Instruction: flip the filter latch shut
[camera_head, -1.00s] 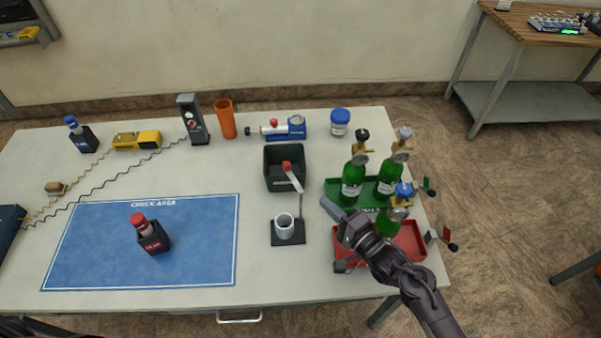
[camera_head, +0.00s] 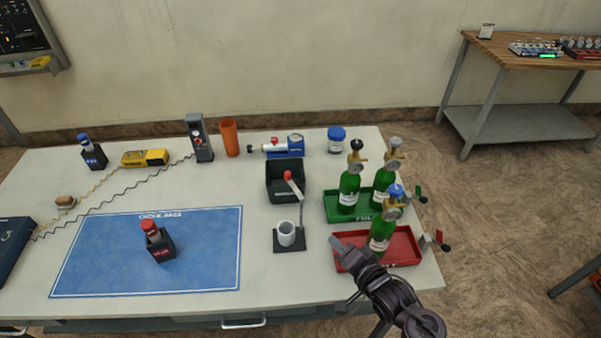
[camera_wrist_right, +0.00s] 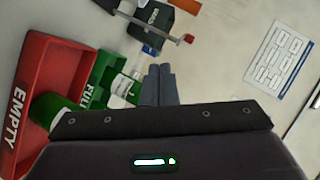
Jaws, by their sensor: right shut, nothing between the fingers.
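A pale lever with a red tip (camera_head: 289,176) stands raised on a thin post at a dark square base (camera_head: 290,247); it looks like the filter latch. A white-grey cup (camera_head: 286,233) sits on that base. The lever's red tip also shows in the right wrist view (camera_wrist_right: 189,38). My right gripper (camera_head: 339,244) is shut and empty, right of the cup and over the left edge of the red tray (camera_head: 408,258). In the wrist view its fingers (camera_wrist_right: 160,84) are together, apart from the lever. My left gripper is not in view.
A black bin (camera_head: 272,184) stands behind the lever. Green bottles with valves (camera_head: 349,190) stand at the green tray (camera_head: 333,208) and red tray, close to my right arm. A blue check mat (camera_head: 210,255) with a red-capped bottle (camera_head: 157,240) lies left.

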